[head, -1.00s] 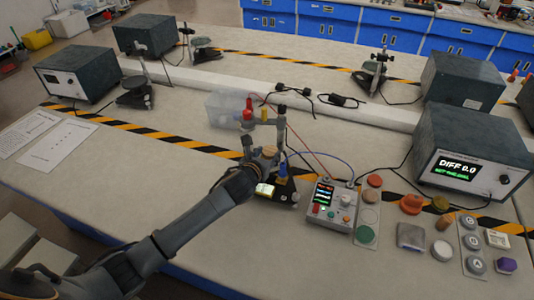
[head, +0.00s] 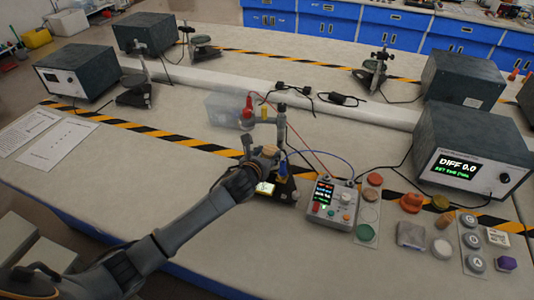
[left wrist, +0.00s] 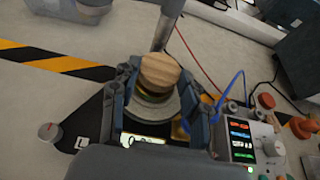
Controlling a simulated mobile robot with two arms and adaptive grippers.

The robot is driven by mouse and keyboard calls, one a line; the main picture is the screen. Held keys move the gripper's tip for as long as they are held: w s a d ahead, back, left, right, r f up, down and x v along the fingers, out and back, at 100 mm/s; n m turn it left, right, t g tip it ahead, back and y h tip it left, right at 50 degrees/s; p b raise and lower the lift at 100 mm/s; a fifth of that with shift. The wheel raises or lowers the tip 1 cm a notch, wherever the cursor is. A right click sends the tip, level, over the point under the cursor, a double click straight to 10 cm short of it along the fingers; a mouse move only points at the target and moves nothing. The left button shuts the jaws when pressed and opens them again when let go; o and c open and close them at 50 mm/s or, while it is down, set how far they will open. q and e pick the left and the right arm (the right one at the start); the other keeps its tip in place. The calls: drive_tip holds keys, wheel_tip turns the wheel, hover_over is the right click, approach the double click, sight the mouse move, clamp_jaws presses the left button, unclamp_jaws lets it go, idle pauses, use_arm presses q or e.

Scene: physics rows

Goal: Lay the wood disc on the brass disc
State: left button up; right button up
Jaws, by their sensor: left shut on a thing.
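The wood disc (left wrist: 160,70) is between the two fingers of my left gripper (left wrist: 162,88), which is shut on it. It also shows in the head view (head: 270,151), over the black stand at the bench's middle. Just beneath it in the left wrist view is a brass-coloured disc rim (left wrist: 152,98), above a round grey plate (left wrist: 150,112). The wood disc hides most of this lower disc, and I cannot tell whether the two touch. My left gripper (head: 265,155) is partly hidden by its own wrist in the head view. My right gripper is not in view.
An upright post (left wrist: 168,25) stands close behind the discs. A control box (head: 331,203) with blue and red wires is just right of the stand. Several loose discs and blocks, including a gold-coloured disc (head: 440,202), lie farther right. The bench at left is clear around two papers (head: 57,146).

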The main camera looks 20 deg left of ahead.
use_arm(q)
drive_tip(key=shift+f, duration=0.4)
drive_tip(key=o, duration=0.9)
wheel_tip(320, 180, up, 7)
drive_tip(key=p, duration=0.7)
drive_tip(key=shift+p, duration=0.4)
